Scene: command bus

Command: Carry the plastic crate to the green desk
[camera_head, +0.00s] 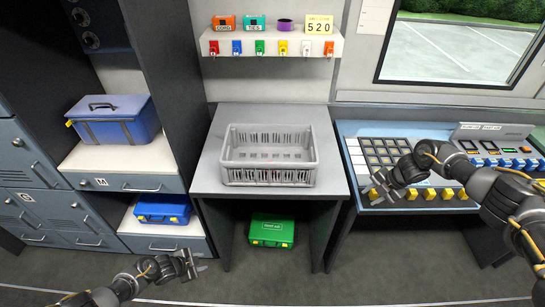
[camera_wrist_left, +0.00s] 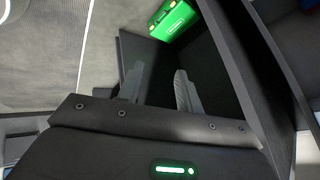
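The plastic crate (camera_head: 268,177) is grey, open-topped and slatted, and stands upright on a grey desk (camera_head: 335,185) in the middle of the head view. No green desk is visible. My left gripper (camera_head: 192,264) is low, in front of and left of the desk, apart from the crate. Its two fingers are spread and empty in the left wrist view (camera_wrist_left: 160,88). My right gripper (camera_head: 377,188) is right of the crate, by the near left corner of the button console, apart from the crate; its fingers look spread and empty.
A green first-aid case (camera_head: 271,230) sits under the grey desk. A button console (camera_head: 365,197) stands at right, a blue toolbox (camera_head: 114,119) on the left cabinet, a blue case (camera_head: 162,212) below. A key shelf (camera_head: 270,42) hangs above. Floor in front is clear.

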